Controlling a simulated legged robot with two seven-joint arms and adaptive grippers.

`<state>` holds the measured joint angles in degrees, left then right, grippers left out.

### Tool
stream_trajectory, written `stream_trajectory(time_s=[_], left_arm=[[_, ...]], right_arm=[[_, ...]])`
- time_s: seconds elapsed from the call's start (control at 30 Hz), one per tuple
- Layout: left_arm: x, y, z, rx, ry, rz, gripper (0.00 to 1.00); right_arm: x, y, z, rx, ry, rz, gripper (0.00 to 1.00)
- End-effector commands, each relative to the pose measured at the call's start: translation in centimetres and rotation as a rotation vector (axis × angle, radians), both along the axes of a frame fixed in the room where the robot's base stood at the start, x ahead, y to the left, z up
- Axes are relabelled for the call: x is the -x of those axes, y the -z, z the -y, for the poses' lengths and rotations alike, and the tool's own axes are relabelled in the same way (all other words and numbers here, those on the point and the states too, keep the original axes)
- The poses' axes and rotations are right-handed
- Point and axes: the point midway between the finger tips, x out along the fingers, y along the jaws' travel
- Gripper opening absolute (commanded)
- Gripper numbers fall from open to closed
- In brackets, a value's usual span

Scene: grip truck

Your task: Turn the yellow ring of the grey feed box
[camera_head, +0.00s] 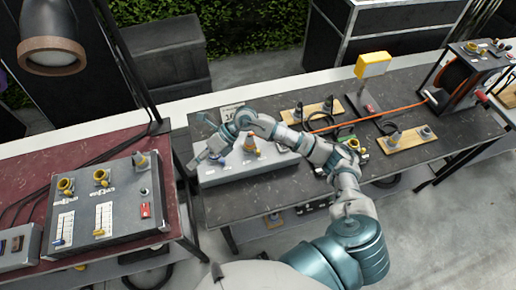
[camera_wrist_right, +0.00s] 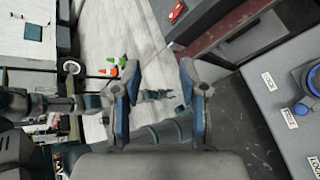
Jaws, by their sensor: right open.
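A light grey box (camera_head: 225,178) lies on the dark middle table, partly hidden by my right arm. A yellow-orange fitting (camera_head: 250,146) stands on its top; at this size I cannot tell its ring clearly. In the wrist view the light grey box (camera_wrist_right: 285,82) is at the right, with a blue ring (camera_wrist_right: 312,82) cut by the picture edge and labels reading LOCK and FREE. My right gripper (camera_head: 203,139) is open and empty above the left end of this box. Its two fingers also show in the wrist view (camera_wrist_right: 160,68). My left gripper is not in view.
A dark grey panel box (camera_head: 120,205) with yellow rings and switches stands on the red table (camera_head: 90,150) at left. Wooden boards (camera_head: 405,142) with connectors, a yellow-headed stand (camera_head: 373,65) and an orange cable reel (camera_head: 455,80) occupy the right. A gap separates the tables.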

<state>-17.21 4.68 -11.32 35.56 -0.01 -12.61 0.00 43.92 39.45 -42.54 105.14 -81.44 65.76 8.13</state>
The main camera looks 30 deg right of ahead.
Motion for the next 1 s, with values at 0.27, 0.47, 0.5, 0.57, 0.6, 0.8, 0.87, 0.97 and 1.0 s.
stream_trajectory(time_s=[0.27,0.47,0.5,0.57,0.6,0.8,0.87,0.97,1.0], left_arm=[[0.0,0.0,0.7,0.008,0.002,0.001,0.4],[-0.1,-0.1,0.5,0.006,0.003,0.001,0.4],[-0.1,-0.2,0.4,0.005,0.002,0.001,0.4],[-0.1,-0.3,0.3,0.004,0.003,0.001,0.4],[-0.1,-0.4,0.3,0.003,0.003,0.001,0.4],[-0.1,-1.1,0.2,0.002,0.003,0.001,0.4],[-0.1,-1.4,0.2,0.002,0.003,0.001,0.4],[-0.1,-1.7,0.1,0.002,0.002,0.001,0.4],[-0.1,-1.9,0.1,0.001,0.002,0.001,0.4]], right_arm=[[-3.7,0.5,19.6,0.854,0.051,-0.029,0.43],[-3.5,-0.6,24.2,1.023,0.098,-0.083,0.43],[-3.5,-0.3,24.3,1.027,0.098,-0.085,0.43],[-3.5,0.5,24.4,1.027,0.096,-0.088,0.43],[-3.5,1.2,24.4,1.026,0.095,-0.087,0.43],[-3.4,5.7,24.4,1.022,0.094,-0.089,0.43],[-3.4,7.1,24.3,1.022,0.093,-0.088,0.43],[-3.4,9.5,24.3,1.021,0.094,-0.088,0.43],[-3.4,10.4,24.3,1.02,0.093,-0.086,0.43]])
